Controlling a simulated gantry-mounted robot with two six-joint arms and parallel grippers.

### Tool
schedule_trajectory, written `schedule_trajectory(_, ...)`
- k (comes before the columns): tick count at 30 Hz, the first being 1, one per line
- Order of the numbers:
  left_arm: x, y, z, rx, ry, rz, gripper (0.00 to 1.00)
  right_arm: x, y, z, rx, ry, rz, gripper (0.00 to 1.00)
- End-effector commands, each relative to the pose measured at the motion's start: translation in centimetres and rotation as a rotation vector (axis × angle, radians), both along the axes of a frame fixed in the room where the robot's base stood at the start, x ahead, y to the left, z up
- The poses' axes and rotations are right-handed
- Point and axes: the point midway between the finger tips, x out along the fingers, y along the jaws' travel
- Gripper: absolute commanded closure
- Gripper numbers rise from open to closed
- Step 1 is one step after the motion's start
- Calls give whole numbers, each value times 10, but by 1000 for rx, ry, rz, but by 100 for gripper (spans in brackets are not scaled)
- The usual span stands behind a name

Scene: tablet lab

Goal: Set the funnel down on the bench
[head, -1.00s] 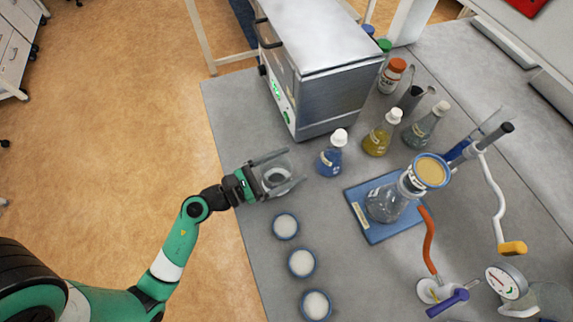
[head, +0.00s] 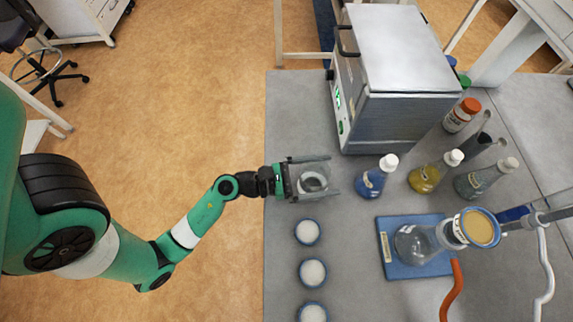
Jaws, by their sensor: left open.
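The gripper is open, with one finger on the far side and one on the near side of the glass. I cannot tell whether the glass rests on the bench. Another funnel with a tan top (head: 480,228) sits on a clear flask (head: 413,243) over a blue base plate (head: 403,270). My right gripper is not in view.
A steel oven (head: 400,60) stands behind the glass. Flasks with blue (head: 371,184), yellow (head: 424,180) and grey-green liquid (head: 473,185) stand to the right. White-filled dishes (head: 307,232) line the near left.

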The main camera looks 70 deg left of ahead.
Motion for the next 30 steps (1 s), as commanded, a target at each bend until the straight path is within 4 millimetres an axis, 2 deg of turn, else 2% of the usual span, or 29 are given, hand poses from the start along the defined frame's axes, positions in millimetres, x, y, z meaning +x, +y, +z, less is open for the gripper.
schedule_trajectory(9,-67,17,-1,-3,1,11,0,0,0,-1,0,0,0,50)
schedule_trajectory(15,-94,23,0,-1,0,9,0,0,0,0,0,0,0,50)
schedule_trajectory(21,-106,24,0,-1,-1,3,0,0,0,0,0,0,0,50)
schedule_trajectory(30,-108,24,0,-1,-1,0,0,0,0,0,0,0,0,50)
